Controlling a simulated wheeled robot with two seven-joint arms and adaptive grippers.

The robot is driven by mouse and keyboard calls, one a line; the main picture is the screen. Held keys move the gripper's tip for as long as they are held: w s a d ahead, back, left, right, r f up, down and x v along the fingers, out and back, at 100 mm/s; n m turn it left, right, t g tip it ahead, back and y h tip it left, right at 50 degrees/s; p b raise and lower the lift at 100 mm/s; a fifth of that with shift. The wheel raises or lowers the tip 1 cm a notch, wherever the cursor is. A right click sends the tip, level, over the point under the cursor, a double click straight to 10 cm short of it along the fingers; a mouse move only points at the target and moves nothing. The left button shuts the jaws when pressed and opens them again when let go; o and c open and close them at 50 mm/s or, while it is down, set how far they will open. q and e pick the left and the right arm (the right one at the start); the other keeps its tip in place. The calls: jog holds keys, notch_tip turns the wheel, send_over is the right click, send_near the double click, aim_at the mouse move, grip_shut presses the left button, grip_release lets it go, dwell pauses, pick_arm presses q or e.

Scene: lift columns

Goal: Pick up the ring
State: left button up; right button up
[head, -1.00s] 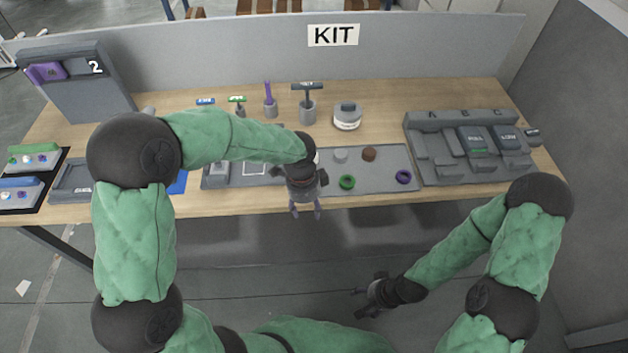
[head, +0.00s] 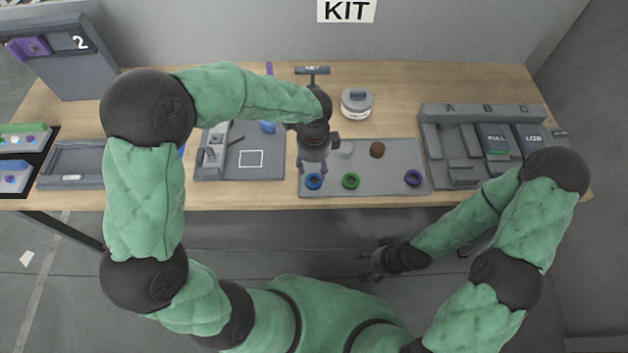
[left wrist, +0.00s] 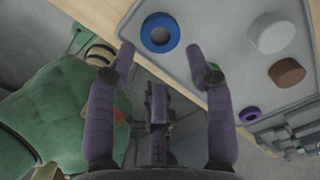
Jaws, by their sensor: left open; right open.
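Three rings lie on the grey tray (head: 385,158): a blue ring (head: 314,187), a green ring (head: 351,187) and a purple ring (head: 413,184). My left gripper (head: 312,168) is open and empty, pointing down near the blue ring. In the left wrist view, the blue ring (left wrist: 146,31) shows just beyond and between the spread fingertips of the left gripper (left wrist: 161,52), not gripped. My right gripper (head: 370,263) is open and empty, in front of the table.
A white disc (head: 345,148) and a brown disc (head: 377,149) lie behind the rings. A round lidded container (head: 356,104) stands behind the tray. A grey rack (head: 455,145) labelled A, B, C is at right, and a fixture (head: 240,165) with a white square outline at left.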

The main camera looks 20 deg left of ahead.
aim_at(314, 183)
pick_arm(q)
notch_tip(314, 183, down, 2)
jog(key=shift+w, duration=0.15)
jog(key=shift+f+b, duration=0.4)
jog(key=shift+f, duration=0.15)
notch_tip(314, 183, down, 4)
jog(key=shift+r+b, duration=0.1)
jog(key=shift+b, duration=0.55)
jog(key=c, duration=0.8)
